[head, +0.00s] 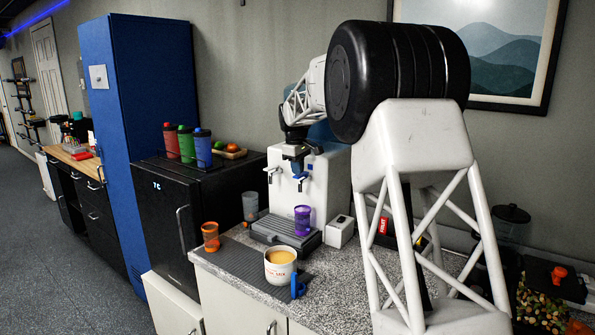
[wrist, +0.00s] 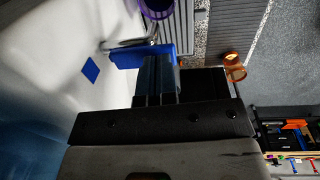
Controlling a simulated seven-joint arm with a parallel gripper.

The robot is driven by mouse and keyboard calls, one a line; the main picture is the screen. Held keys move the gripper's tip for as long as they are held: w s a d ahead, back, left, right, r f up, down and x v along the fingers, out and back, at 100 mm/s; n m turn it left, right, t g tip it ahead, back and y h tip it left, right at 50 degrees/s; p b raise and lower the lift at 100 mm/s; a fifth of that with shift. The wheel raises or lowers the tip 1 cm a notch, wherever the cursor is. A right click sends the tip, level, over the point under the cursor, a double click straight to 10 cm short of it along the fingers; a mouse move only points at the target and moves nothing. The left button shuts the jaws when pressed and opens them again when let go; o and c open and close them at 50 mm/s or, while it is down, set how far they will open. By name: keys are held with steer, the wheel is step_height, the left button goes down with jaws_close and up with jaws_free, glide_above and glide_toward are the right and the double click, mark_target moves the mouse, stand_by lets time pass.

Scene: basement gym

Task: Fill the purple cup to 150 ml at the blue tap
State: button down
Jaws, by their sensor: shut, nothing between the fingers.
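The purple cup (head: 302,221) stands upright on the drip tray of the white dispenser, below its right-hand tap. Its rim shows at the top edge of the wrist view (wrist: 156,9). I cannot tell how much water is in it. The blue tap (head: 301,180) sits on the dispenser front, near a blue diamond mark; its blue lever fills the middle of the wrist view (wrist: 128,56). My gripper (head: 296,166) is shut and empty, just above the blue tap. In the wrist view its fingers (wrist: 155,68) overlap the lever; I cannot tell whether they touch it.
A second tap (head: 271,172) is on the left. A grey cup (head: 250,206), an orange cup (head: 210,237) and a mug of brownish drink (head: 280,268) stand around the drip tray (head: 283,233). A small white box (head: 340,232) is right of it.

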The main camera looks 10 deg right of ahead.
steer(key=shift+r, duration=0.15)
step_height(320, 180, up, 14)
stand_by(1.0)
steer(key=shift+s, duration=0.1)
steer(key=s+f+m+t, duration=0.15)
steer(key=s+m, duration=0.35)
steer(key=s, duration=2.7)
steer(key=s+f+m, duration=0.1)
steer(key=s+f, duration=0.5)
steer(key=s, duration=0.5)
steer(key=s+f+m, duration=0.1)
steer(key=s+f, duration=0.6)
steer(key=s, duration=0.4)
steer(key=s+f+m, duration=0.2)
steer(key=s+f, duration=0.4)
steer(key=s, duration=0.5)
steer(key=shift+f+y, duration=0.25)
steer(key=shift+y, duration=0.05)
